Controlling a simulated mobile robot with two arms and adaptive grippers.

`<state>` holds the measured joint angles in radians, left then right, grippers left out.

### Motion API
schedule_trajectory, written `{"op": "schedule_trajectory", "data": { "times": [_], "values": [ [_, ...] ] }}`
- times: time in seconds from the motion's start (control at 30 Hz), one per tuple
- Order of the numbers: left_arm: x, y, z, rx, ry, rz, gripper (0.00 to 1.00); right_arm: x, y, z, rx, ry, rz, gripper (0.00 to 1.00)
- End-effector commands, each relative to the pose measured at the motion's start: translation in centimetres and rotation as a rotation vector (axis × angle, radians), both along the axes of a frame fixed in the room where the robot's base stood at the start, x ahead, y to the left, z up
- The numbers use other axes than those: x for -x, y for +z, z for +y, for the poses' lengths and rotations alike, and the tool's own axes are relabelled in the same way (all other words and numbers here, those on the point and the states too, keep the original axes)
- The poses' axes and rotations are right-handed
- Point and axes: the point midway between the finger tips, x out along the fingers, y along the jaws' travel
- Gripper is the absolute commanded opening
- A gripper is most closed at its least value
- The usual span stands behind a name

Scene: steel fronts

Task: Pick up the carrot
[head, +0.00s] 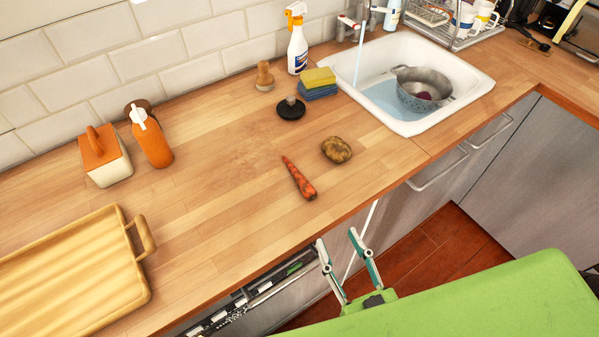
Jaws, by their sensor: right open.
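An orange carrot (299,178) lies on the wooden counter (220,210), left of a brown potato (336,150). Its thick end points toward the front edge. My right gripper (336,243) is open and empty, in front of the counter's front edge and apart from the carrot. Its two fingers point up in the picture, toward the counter. My left gripper is not in view.
A wooden tray (136,284) sits at the left. An orange bottle (153,143) and a lidded box (104,158) stand near the wall. A black stopper (291,108), sponges (318,84) and a sink (404,129) lie behind the potato. The counter left of the carrot is clear.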

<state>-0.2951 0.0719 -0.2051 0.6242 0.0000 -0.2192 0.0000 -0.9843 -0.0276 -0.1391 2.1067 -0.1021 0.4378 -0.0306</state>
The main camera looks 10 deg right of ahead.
Motion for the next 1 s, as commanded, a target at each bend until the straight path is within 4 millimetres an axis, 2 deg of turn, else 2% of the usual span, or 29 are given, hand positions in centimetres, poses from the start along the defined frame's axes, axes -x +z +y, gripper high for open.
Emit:
{"op": "schedule_trajectory", "data": {
  "times": [0.1, 0.4, 0.67, 1.0],
  "values": [
    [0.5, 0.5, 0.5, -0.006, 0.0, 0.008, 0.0, -1.9, 0.5, 0.2, -0.001, -0.001, -0.01, 0.4],
    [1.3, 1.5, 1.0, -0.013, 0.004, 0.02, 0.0, -7.0, 0.2, 0.7, 0.0, -0.001, -0.004, 0.4],
    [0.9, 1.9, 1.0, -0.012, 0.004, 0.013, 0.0, -8.6, -0.1, 1.0, 0.0, 0.0, -0.002, 0.4],
    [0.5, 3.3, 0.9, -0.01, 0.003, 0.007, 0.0, -12.7, -0.9, 2.0, 0.0, 0.0, -0.003, 0.4]
  ]
}}
